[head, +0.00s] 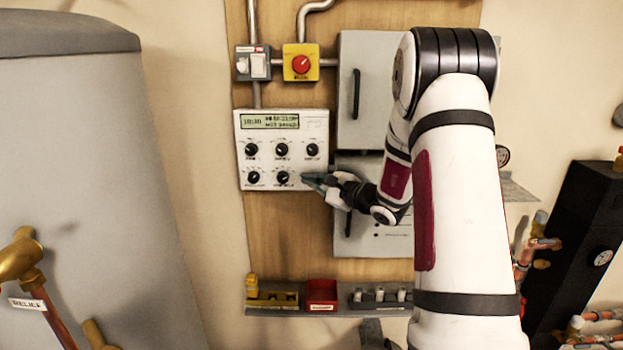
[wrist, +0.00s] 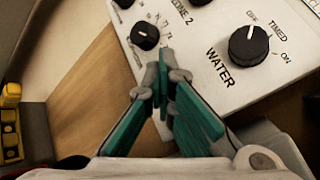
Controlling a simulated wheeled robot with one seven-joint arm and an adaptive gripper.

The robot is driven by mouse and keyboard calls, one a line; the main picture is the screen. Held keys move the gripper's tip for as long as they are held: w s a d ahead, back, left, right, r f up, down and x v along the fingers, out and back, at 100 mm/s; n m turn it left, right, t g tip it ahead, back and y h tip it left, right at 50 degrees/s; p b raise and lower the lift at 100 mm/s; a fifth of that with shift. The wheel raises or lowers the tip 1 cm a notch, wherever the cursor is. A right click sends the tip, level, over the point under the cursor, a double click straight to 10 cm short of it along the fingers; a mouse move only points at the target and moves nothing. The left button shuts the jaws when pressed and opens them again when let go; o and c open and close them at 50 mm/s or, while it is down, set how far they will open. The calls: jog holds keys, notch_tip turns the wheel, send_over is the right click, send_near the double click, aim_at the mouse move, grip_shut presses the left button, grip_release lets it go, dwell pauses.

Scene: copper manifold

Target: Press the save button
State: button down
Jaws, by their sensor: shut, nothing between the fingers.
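The white control panel (head: 241,125) hangs on the wooden board, with a lit display (head: 270,121) at the top and two rows of black knobs. My gripper (head: 306,178) is at the panel's lower right corner. In the wrist view its green-padded fingers (wrist: 162,62) are together and empty, with their tips over the panel face between a small knob (wrist: 145,36) and a larger knob (wrist: 248,46) labelled WATER. I cannot tell whether the tips touch the panel. I cannot make out a save button; the fingers cover part of that corner.
A red emergency knob on a yellow box (head: 301,64) and a grey switch (head: 253,64) sit above the panel. Grey cabinets (head: 363,90) are to the right. A shelf with a red bin (head: 321,293) is below. A large grey tank (head: 80,180) stands left.

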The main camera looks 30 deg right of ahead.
jog(key=shift+d+r+h, duration=0.1)
jog(key=shift+d+h, duration=0.2)
jog(key=shift+d, duration=0.65)
jog(key=s+a, duration=0.1)
jog(key=s, duration=0.1)
jog(key=s+a+p, duration=0.1)
jog(key=s+a, duration=0.1)
jog(key=shift+a, duration=0.1)
jog(key=shift+a, duration=0.1)
